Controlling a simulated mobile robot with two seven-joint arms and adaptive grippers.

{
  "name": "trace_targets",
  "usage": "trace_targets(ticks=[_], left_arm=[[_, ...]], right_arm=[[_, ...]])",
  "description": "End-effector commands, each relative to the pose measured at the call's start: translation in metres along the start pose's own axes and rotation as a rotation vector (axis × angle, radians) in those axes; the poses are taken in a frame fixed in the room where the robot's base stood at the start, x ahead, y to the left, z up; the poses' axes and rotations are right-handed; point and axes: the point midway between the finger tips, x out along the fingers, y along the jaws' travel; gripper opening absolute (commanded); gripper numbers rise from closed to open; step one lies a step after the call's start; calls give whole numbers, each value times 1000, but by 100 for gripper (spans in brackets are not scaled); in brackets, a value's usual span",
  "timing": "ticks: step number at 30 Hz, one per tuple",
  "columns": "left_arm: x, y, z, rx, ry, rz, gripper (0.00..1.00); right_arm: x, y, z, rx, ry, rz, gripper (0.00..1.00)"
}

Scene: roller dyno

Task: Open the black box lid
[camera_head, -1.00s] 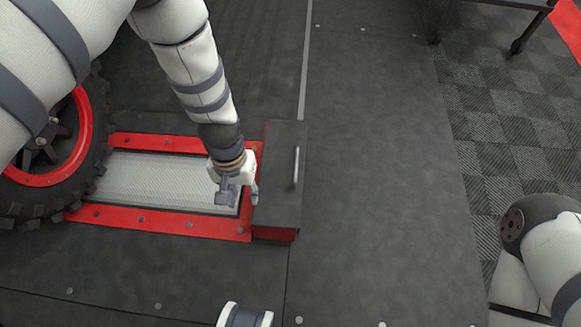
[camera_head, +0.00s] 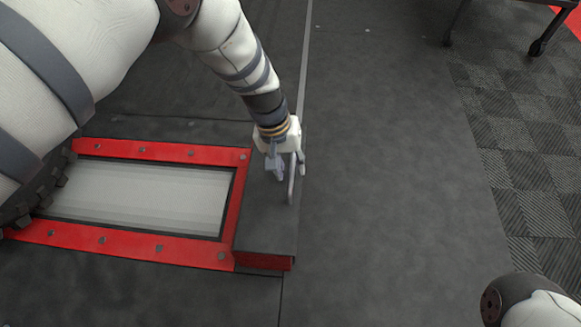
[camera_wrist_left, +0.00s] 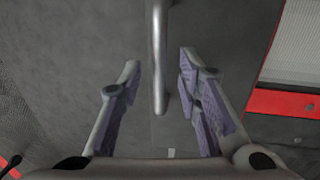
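The black box lid (camera_head: 264,222) is a dark, narrow flat panel at the right end of the red-framed roller bed, and it lies closed. A metal bar handle (camera_head: 291,184) stands on it near its right edge. My left gripper (camera_head: 287,172) is over the lid at the handle. In the left wrist view the handle (camera_wrist_left: 159,60) runs between the two open fingers (camera_wrist_left: 160,95), with a gap on each side. In the head view, the gripper hides the far end of the handle. My right gripper is not in view.
The red frame (camera_head: 150,248) surrounds a pale ribbed roller (camera_head: 140,195) left of the lid. A tyre (camera_head: 40,192) stands at its left end. Dark floor (camera_head: 390,190) to the right is clear. A wheeled stand (camera_head: 500,15) is at the top right.

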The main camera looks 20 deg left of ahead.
Motion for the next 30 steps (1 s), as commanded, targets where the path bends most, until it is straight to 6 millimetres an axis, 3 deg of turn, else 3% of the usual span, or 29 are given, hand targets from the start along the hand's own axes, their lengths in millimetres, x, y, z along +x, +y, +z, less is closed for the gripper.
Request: trace_targets(ticks=[8, 12, 13, 23, 30], left_arm=[[2, 0, 0, 0, 2, 0, 31], [2, 0, 0, 0, 1, 0, 2], [2, 0, 0, 0, 1, 0, 0], [0, 0, 0, -1, 0, 13, 0], [-14, -7, 0, -9, 0, 116, 0]], right_arm=[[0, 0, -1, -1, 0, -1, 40], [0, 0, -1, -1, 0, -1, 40], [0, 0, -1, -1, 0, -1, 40], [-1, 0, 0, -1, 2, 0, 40], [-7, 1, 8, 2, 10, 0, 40]])
